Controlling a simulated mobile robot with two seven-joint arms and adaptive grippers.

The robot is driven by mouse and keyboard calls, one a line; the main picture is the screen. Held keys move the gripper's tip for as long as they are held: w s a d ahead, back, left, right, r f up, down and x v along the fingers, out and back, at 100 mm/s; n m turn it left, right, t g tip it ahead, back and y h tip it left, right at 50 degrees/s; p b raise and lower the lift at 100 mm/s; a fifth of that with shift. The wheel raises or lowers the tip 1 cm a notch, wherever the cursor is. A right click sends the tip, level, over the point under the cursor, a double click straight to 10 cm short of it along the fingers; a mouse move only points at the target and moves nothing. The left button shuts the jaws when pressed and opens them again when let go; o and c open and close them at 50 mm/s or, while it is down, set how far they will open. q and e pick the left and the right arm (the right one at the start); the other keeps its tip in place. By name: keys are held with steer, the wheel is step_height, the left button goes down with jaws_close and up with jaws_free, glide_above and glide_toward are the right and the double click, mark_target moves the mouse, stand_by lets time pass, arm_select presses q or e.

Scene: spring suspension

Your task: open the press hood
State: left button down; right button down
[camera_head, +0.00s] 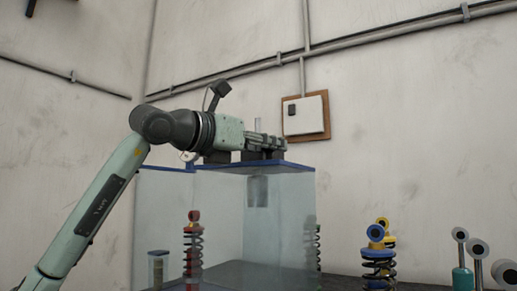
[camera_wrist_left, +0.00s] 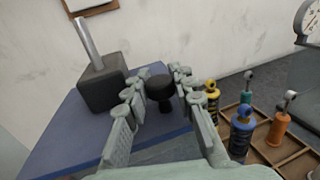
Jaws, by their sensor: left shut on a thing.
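The press hood (camera_head: 225,215) is a clear, box-shaped cover with a blue top (camera_head: 290,165), standing in the middle of the head view. Its blue top also fills the left of the left wrist view (camera_wrist_left: 62,125). A round black knob (camera_wrist_left: 160,88) stands on the top near its edge. My left gripper (camera_head: 272,146) is over the top, and its two fingers (camera_wrist_left: 159,72) lie on either side of the knob, shut on it. A dark block with a silver rod (camera_wrist_left: 103,90) stands on the top beside the fingers. My right gripper is out of view.
A red shock absorber with a black spring (camera_head: 193,250) shows through the clear wall. Blue and yellow ones (camera_head: 378,260) stand to the right. A wooden divided tray (camera_wrist_left: 285,155) holds several absorbers. A switch box (camera_head: 306,115) hangs on the wall behind.

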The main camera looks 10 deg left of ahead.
arm_select(q)
steer(key=shift+d, duration=0.1)
steer(key=c, duration=1.2)
jaws_free()
steer(key=v, duration=1.2)
